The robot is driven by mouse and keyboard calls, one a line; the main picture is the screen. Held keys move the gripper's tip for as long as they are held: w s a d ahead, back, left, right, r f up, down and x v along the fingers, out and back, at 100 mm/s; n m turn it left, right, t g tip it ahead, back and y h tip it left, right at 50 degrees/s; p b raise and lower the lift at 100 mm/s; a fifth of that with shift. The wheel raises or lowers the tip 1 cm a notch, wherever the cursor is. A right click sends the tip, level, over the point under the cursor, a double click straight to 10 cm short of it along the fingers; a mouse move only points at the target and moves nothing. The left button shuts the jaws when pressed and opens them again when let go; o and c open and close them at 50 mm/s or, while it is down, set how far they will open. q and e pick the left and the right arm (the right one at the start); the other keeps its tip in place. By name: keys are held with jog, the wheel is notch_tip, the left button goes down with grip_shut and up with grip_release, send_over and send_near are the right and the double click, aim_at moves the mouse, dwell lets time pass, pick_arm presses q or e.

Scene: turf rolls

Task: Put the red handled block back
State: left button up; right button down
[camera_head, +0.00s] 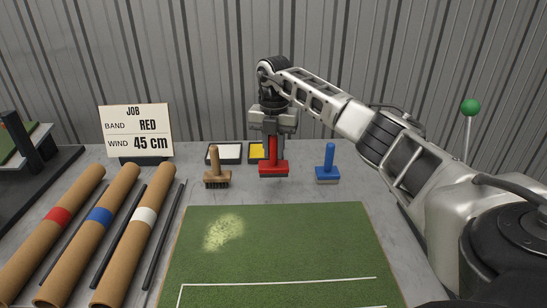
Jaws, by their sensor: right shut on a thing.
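The red handled block (273,169) is at the back of the grey table, between a wooden brush and a blue handled block. My right gripper (272,134) points down from above and is shut on its upright red handle. The block is upright, and a dark layer shows along its bottom edge. I cannot tell whether it touches the table or hangs just above it. My left gripper is not in view.
The wooden brush (217,171) and the blue handled block (327,167) stand close on either side. Green turf (290,245) lies in front.

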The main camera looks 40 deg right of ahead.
aim_at(274, 159)
jog(key=shift+w+d+f, duration=0.15)
jog(key=shift+w+f, duration=0.05)
jog(key=shift+f, duration=0.35)
jog(key=shift+f+p, duration=0.35)
jog(key=shift+f, duration=0.85)
jog(key=shift+f, duration=0.15)
jog(key=c, duration=1.3)
grip_release()
jog(key=shift+o, duration=0.2)
notch_tip(274, 159, up, 12)
jog(key=shift+r+b, duration=0.15)
jog(key=shift+b, duration=0.25)
jog(key=shift+s, duration=0.1)
